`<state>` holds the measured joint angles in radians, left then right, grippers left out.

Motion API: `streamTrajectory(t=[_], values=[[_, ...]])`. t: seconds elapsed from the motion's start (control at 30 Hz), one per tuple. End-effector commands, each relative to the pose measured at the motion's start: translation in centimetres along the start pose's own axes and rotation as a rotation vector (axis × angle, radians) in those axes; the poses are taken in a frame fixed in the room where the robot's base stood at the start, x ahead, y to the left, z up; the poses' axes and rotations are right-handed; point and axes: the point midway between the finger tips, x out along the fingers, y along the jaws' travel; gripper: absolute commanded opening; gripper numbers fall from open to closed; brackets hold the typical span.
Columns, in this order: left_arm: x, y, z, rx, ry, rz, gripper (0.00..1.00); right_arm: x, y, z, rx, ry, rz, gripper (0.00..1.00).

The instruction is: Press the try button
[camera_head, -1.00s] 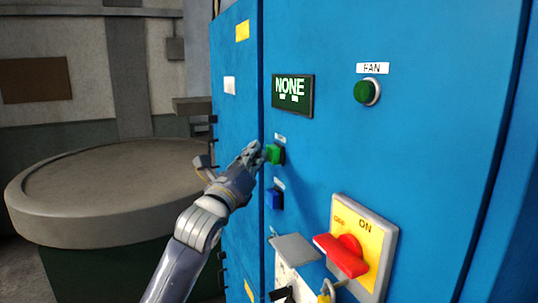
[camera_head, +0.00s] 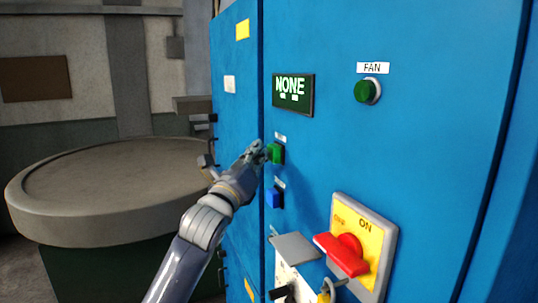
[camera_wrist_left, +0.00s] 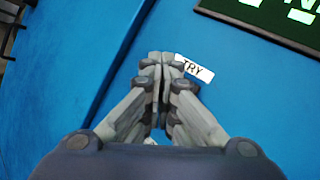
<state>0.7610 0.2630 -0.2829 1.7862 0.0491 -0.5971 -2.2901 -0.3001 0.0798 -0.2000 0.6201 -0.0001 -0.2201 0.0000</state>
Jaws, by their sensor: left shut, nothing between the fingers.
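The display (camera_head: 292,95) reads NONE. My right gripper is not in view.
A blue button (camera_head: 274,197) sits below the green one. A red rotary switch (camera_head: 342,254) on a yellow plate and a grey flap (camera_head: 295,247) stick out lower right. A green FAN button (camera_head: 366,91) is upper right. A round table (camera_head: 60,225) stands left.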

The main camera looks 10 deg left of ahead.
Motion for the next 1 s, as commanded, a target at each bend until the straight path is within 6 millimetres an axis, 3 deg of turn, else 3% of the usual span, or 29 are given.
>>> streamTrajectory(t=[0.67, 1.0], values=[[0.35, -0.3, -0.35, 0.0, 0.002, -0.001, 0.0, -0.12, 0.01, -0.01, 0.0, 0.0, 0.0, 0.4], [-0.57, 0.46, 0.31, 0.003, 0.002, 0.0, 0.0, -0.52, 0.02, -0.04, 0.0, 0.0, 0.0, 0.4]])
